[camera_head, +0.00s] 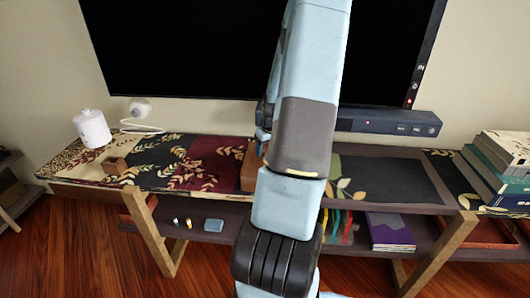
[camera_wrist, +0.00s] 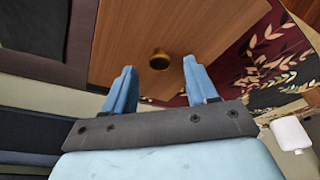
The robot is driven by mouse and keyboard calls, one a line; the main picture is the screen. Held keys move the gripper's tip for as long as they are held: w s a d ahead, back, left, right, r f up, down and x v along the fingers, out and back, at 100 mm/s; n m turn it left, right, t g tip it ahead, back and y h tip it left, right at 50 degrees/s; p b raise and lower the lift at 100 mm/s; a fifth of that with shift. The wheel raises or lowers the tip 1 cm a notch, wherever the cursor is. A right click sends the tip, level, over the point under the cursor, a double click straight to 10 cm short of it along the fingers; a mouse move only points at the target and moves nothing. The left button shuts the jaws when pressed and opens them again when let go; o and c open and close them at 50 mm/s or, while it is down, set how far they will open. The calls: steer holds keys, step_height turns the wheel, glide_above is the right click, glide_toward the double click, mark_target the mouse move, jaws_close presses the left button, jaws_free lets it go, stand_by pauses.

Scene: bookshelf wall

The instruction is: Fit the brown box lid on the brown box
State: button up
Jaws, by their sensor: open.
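My gripper (camera_wrist: 160,88) is open and empty. Its two blue fingers point towards the panel, with the knob (camera_wrist: 159,60) between them in the picture; contact is not visible. In the head view a brown wooden thing (camera_head: 249,168) stands on the shelf top, partly hidden behind my arm. I cannot tell whether it is the brown box, the lid or both. My fingertips are mostly hidden there.
Stacked books (camera_head: 500,165) are at right. A soundbar (camera_head: 390,122) and a television (camera_head: 190,50) are behind. The dark mat area is clear.

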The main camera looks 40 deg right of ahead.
steer(key=v, duration=1.1)
steer(key=shift+r, duration=0.15)
steer(key=a+r+n+h, duration=0.1)
steer(key=a+r, duration=0.6)
steer(key=a, duration=0.3)
steer(key=a+r, duration=0.7)
steer(key=a, duration=0.3)
steer(key=s+a+r+t, duration=0.1)
steer(key=s+a+r, duration=0.3)
steer(key=s+a, duration=0.3)
steer(key=s+a+r+n+t+y, duration=0.1)
steer(key=s+a+r, duration=0.3)
steer(key=s+a, duration=0.3)
steer(key=shift+s+y, duration=0.3)
